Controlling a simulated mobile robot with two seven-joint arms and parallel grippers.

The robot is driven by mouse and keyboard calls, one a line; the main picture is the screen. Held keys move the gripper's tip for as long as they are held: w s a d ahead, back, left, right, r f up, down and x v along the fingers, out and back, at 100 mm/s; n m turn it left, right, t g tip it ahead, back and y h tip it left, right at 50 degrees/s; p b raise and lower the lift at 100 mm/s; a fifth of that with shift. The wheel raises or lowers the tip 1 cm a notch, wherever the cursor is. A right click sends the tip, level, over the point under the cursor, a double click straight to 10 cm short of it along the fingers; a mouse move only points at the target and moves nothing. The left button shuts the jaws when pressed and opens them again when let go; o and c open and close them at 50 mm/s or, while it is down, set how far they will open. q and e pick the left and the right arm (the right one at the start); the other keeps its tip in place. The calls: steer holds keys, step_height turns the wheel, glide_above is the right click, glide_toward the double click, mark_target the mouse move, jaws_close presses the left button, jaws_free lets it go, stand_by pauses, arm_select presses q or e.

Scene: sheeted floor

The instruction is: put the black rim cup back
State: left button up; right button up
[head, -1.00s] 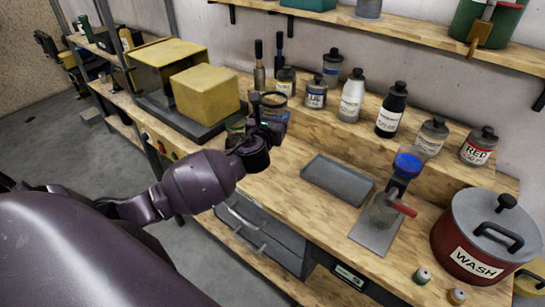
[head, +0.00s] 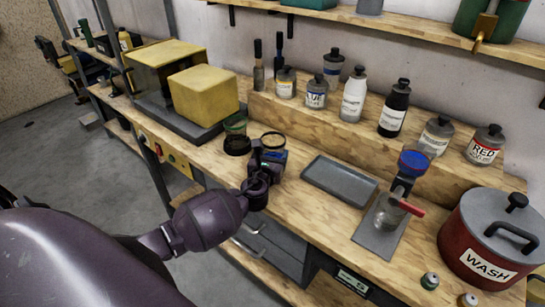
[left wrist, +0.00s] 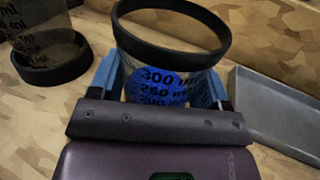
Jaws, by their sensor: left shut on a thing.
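The black rim cup (head: 272,141) is clear with dark measuring marks and something blue inside. My left gripper (head: 268,160) is shut around its sides. In the left wrist view the black rim (left wrist: 172,45) faces the camera and the blue (left wrist: 158,84) shows between the fingers (left wrist: 160,92). The cup is low over the bench, left of the grey tray; I cannot tell whether its base touches the wood. My right gripper is not in view.
The grey tray (head: 340,180) is empty. Bottles line the raised shelf (head: 330,130).

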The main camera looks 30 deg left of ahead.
arm_select(q)
steer(key=o, duration=1.1)
steer(key=shift+f, duration=0.15)
steer(key=shift+c, duration=0.2)
steer(key=v, duration=1.2)
steer(key=shift+r, duration=0.25)
steer(key=shift+s, duration=0.1)
